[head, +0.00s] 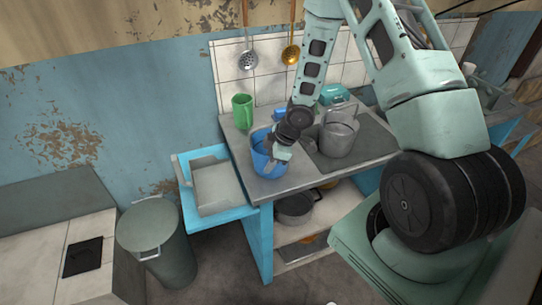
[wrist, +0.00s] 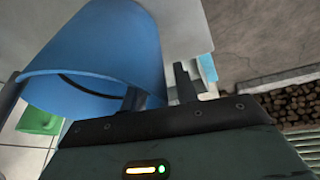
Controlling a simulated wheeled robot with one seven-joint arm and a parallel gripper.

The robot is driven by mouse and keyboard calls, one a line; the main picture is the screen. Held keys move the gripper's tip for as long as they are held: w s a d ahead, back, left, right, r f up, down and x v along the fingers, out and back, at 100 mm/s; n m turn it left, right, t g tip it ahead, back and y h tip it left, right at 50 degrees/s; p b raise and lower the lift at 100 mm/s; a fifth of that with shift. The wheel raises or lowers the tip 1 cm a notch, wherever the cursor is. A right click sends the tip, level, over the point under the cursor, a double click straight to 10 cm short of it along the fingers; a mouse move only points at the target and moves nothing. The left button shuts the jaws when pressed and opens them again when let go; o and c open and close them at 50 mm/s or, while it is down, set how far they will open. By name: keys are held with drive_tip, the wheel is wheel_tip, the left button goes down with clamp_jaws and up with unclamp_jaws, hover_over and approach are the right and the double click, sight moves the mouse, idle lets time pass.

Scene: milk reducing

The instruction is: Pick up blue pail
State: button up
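The blue pail (head: 262,160) stands on the grey counter near its front left part, seen in the head view. In the wrist view the pail (wrist: 115,40) fills the upper left, with its open mouth facing the camera. My gripper (head: 278,153) is at the pail's right rim in the head view. In the wrist view my gripper's two dark fingers (wrist: 160,88) are apart, one over the pail's mouth and one outside it, with the wall's edge between them. I see no clear grip on the wall. The fingertips are partly hidden in the head view.
A green mug (head: 242,111) stands behind the pail. A grey pot (head: 338,138) is close on the right. A blue-framed sink (head: 214,186) lies to the left, and a lidded bin (head: 156,238) stands on the floor. Ladles (head: 291,54) hang above the counter.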

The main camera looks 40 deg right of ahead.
clamp_jaws()
drive_tip(key=shift+r, duration=0.15)
